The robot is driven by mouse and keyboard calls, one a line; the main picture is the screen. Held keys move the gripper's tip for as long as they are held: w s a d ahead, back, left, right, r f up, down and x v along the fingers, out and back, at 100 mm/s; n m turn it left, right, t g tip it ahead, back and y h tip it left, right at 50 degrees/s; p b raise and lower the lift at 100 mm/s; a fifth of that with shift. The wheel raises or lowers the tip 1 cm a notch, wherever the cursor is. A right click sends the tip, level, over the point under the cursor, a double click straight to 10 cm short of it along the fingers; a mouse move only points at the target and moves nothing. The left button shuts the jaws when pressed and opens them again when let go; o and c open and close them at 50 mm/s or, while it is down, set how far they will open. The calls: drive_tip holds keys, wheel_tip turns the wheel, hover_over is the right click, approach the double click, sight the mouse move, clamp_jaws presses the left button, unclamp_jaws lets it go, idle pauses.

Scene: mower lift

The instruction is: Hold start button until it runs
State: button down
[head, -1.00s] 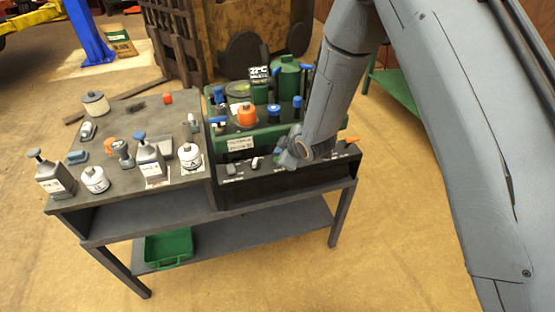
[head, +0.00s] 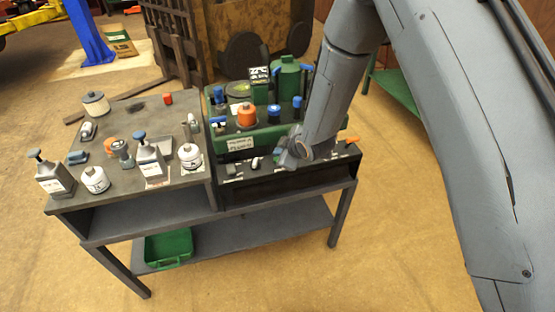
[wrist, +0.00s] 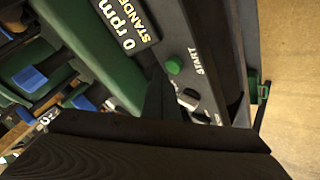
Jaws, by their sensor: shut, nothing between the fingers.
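The green start button (wrist: 174,66) sits on the grey panel (wrist: 184,45) beside the printed word START in the wrist view. A display (wrist: 127,22) next to it reads 0 rpm and what looks like STANDBY. My gripper (wrist: 160,98) shows as dark, shut fingers near the button, with a small gap between them in the picture. In the head view my gripper (head: 288,158) is over the front panel of the green machine (head: 232,143) and hides the start button there.
A black and a white knob (wrist: 189,100) lie close to my fingers. Blue-capped parts and an orange cap (head: 246,115) stand on the machine. Bottles and jars crowd the grey bench (head: 120,190) at left. A green tray (head: 168,247) is on the lower shelf.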

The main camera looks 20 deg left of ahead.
drive_tip(key=shift+f, duration=0.1)
idle(0.4)
drive_tip(key=shift+f+b, duration=0.3)
drive_tip(key=shift+f, duration=0.1)
drive_tip(key=shift+f+b, duration=0.35)
drive_tip(key=shift+f, duration=0.1)
idle(0.7)
idle(0.6)
drive_tip(key=shift+r+p, duration=0.55)
drive_tip(key=shift+r, duration=0.4)
wheel_tip(320, 180, up, 5)
drive_tip(key=p, duration=0.2)
drive_tip(key=shift+p, duration=0.4)
